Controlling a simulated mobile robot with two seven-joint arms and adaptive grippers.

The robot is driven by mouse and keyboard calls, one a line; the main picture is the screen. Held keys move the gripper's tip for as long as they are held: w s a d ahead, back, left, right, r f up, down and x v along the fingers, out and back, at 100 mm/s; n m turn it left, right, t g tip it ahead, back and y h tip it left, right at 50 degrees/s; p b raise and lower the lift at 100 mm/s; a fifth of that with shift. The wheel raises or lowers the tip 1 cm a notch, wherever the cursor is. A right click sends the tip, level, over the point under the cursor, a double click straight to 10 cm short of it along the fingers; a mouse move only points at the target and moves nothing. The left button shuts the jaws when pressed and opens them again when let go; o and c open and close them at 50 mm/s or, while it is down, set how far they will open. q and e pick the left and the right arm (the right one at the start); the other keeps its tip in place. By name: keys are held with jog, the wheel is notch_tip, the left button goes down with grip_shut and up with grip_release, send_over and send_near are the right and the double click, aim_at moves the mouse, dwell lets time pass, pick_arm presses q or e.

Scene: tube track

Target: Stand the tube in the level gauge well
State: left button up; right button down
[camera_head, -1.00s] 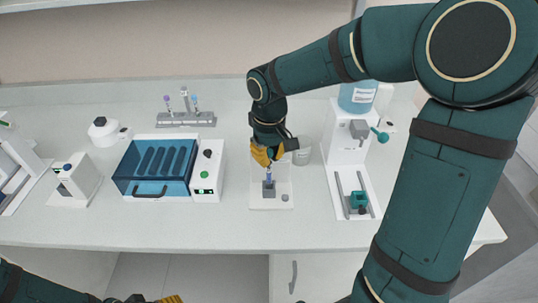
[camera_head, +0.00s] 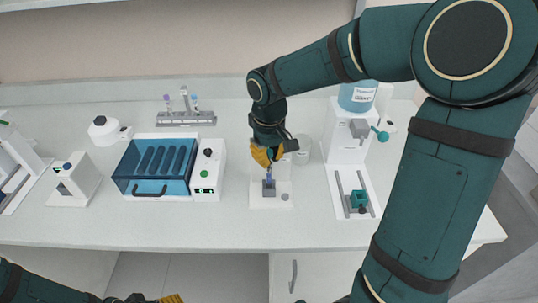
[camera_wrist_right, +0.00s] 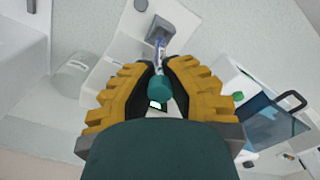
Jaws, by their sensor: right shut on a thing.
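In the head view the tube (camera_head: 269,177) hangs upright below the fingers. Its lower end meets the grey well block (camera_head: 269,190) of the white gauge; I cannot tell how far it is inside. My left gripper (camera_head: 170,299) barely shows at the bottom edge, its jaws cut off.
A clear beaker (camera_head: 302,150) stands close behind and right of the gauge. A blue-lidded box (camera_head: 153,168) is left, and a white dispenser stand (camera_head: 345,145) is right. A rack with several tubes (camera_head: 186,119) stands at the back. The counter in front of the gauge is clear.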

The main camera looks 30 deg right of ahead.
jog(key=shift+f, duration=0.35)
dwell(0.3)
jog(key=shift+r, duration=0.2)
jog(key=shift+r+p, duration=0.35)
jog(key=shift+r, duration=0.05)
jog(key=shift+f, duration=0.6)
dwell(0.9)
jog(key=shift+r+p, duration=0.3)
jog(key=shift+r, duration=0.3)
